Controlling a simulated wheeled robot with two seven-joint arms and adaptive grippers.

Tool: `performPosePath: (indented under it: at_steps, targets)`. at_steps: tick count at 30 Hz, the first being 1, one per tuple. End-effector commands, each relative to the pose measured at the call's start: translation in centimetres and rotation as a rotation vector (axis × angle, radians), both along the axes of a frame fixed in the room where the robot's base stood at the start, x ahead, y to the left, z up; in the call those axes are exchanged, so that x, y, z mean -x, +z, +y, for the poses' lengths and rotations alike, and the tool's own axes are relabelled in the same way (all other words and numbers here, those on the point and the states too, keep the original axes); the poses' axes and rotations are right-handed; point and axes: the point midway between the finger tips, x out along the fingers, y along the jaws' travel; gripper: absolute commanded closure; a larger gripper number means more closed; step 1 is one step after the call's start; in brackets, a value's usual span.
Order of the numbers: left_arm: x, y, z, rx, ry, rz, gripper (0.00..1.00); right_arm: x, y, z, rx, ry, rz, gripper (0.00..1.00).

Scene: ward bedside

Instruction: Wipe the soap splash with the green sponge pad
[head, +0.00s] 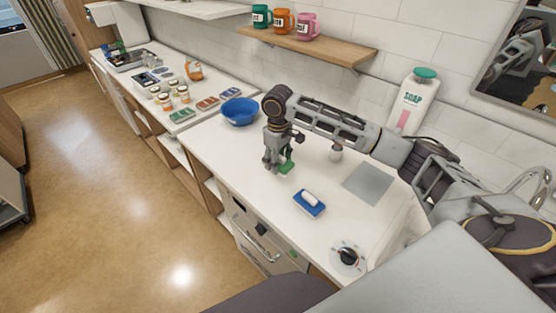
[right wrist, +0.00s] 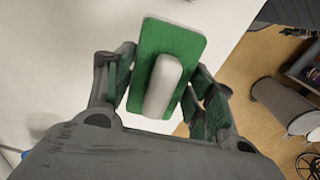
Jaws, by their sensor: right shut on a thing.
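My right gripper (head: 277,168) is low over the white counter. It is shut on the green sponge pad (head: 287,167). In the right wrist view the green pad (right wrist: 148,42) sits between the two fingers (right wrist: 165,85), with its pale, rounded handle (right wrist: 162,88) facing the camera. I cannot tell whether the pad touches the counter. I cannot make out the soap splash clearly in either view; the gripper and pad may hide it. My left gripper is not in view.
A blue pad with a white handle (head: 318,210) lies in front of a grey square (head: 368,183) on the counter (head: 225,158). A blue bowl (head: 240,111) stands beyond the gripper. A soap bottle (head: 411,105) stands by the wall. Mugs stand on a wooden shelf (head: 310,48).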

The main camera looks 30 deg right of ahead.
Motion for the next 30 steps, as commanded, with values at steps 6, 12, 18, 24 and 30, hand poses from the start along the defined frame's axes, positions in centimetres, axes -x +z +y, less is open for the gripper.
performPosePath:
  at_steps: [6, 12, 18, 24, 30]
  targets:
    - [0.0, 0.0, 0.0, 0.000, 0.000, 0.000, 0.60, 0.0, 0.0, 0.0, 0.000, -0.015, 0.000, 0.64]
    - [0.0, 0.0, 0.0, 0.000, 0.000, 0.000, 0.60, -0.1, 0.0, 0.0, 0.000, -0.092, 0.000, 0.64]
    - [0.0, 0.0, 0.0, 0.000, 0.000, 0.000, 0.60, -0.5, 0.1, 0.1, 0.000, -0.238, -0.001, 0.64]
    - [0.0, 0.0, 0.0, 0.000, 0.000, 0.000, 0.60, -1.0, 0.6, 0.3, 0.000, -0.370, 0.000, 0.64]
    - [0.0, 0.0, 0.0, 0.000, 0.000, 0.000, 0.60, -1.2, 1.0, 1.2, -0.001, -0.451, 0.000, 0.64]
